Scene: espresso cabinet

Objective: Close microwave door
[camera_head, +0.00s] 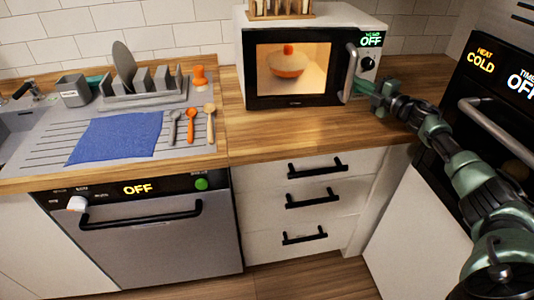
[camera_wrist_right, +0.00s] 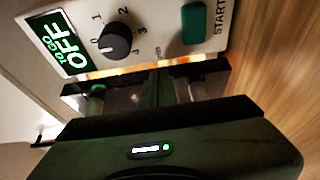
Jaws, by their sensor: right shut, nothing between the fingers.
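The white microwave (camera_head: 325,25) stands on the wooden counter, with a lit window and a bowl with an orange-red top inside. Its black-framed door (camera_head: 292,100) lies flush or nearly flush with the front; I cannot tell whether a small gap is left. The vertical door handle (camera_head: 348,73) is at the door's right edge. My right gripper (camera_head: 362,87) is shut and empty, low beside the handle in front of the control panel; contact is unclear. In the right wrist view my gripper (camera_wrist_right: 165,90) is close to the panel's knob (camera_wrist_right: 115,41) and green START button (camera_wrist_right: 195,24). My left gripper is not in view.
A wooden rack (camera_head: 282,9) stands on the microwave. The oven (camera_head: 500,90) with its bar handle is close to my right arm. A dish rack (camera_head: 145,88), blue cloth (camera_head: 115,137) and several utensils lie to the left. The counter before the microwave (camera_head: 290,128) is clear.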

